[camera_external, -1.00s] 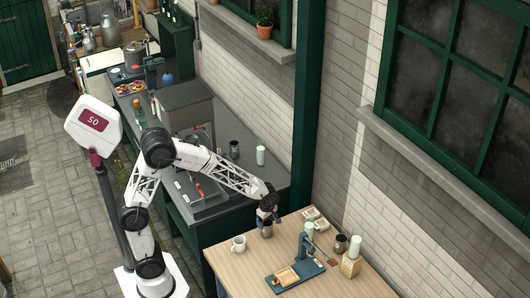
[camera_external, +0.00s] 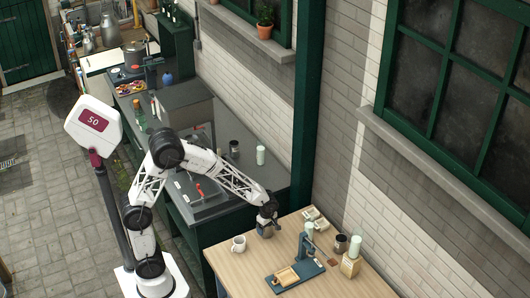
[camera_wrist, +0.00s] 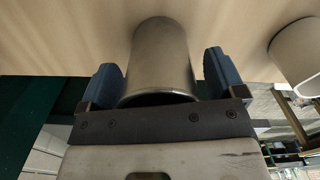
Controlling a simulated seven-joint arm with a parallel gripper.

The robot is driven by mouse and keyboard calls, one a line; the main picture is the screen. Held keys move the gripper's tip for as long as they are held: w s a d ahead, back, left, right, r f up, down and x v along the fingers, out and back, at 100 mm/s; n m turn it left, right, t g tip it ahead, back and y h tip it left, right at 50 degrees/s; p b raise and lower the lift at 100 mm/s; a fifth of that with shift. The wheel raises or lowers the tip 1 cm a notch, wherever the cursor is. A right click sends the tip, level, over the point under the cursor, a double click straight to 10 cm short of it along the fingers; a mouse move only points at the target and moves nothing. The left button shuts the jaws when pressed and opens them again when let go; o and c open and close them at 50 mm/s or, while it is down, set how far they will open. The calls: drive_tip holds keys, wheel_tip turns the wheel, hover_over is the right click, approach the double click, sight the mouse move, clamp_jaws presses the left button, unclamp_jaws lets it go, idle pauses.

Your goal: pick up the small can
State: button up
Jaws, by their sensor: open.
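The small can is a grey metal cylinder. In the wrist view the can (camera_wrist: 160,55) stands between the two blue fingers of my gripper (camera_wrist: 162,75), with a visible gap on each side. My gripper is open around it. In the external view my gripper (camera_external: 267,226) is low over the wooden table (camera_external: 340,284), and the can is mostly hidden by it there.
A white mug (camera_external: 239,244) stands left of my gripper and also shows in the wrist view (camera_wrist: 300,52). A dark blue press (camera_external: 297,274) lies to the right. A dark can (camera_external: 340,243) and a tan box with a pale cylinder (camera_external: 351,266) stand farther right.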

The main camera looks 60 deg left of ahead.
drive_tip(key=c, duration=1.1)
drive_tip(key=shift+o, duration=0.2)
wheel_tip(320, 180, up, 10)
idle(0.5)
